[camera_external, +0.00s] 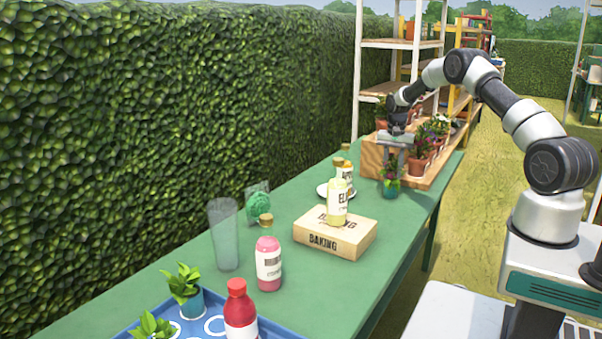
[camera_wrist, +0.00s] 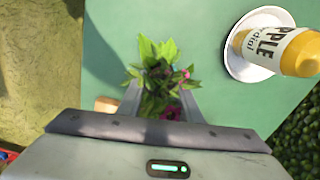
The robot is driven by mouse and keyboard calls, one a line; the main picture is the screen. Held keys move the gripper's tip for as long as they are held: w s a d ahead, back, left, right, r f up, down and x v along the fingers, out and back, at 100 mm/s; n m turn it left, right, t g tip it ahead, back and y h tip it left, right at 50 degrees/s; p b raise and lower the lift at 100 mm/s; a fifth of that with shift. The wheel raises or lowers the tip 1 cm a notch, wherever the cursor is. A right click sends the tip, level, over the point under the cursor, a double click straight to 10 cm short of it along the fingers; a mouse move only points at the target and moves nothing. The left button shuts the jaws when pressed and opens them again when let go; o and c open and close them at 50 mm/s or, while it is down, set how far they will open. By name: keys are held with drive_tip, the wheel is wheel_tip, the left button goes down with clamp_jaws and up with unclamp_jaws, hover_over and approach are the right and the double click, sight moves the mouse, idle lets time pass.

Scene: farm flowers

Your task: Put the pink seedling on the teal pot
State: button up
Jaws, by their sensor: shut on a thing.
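The pink seedling (camera_external: 391,170), leafy green with small pink-purple flowers, is between the fingers of my gripper (camera_external: 394,152), which points down and is shut on it. In the wrist view its leaves (camera_wrist: 153,72) and pink petals stand between the fingertips (camera_wrist: 155,95). A teal pot (camera_external: 391,190) is directly under the leaves, at the table's right side; I cannot tell whether it rests on the table. The wrist view hides this pot behind the leaves.
A wooden crate (camera_external: 377,163) of potted flowers stands just behind my gripper. A white plate (camera_wrist: 236,62) with a yellow bottle (camera_wrist: 290,50) is close by. A cardboard box (camera_external: 322,243), pink bottle (camera_external: 268,265), glass (camera_external: 224,235) and blue tray (camera_external: 130,331) are nearer the front.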

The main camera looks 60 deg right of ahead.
sight(393, 162)
drive_tip(key=shift+f, duration=0.2)
drive_tip(key=o, duration=1)
drive_tip(key=shift+r, duration=0.1)
wheel_tip(393, 162, up, 12)
drive_tip(key=shift+r+p, duration=0.15)
drive_tip(key=shift+p, duration=0.3)
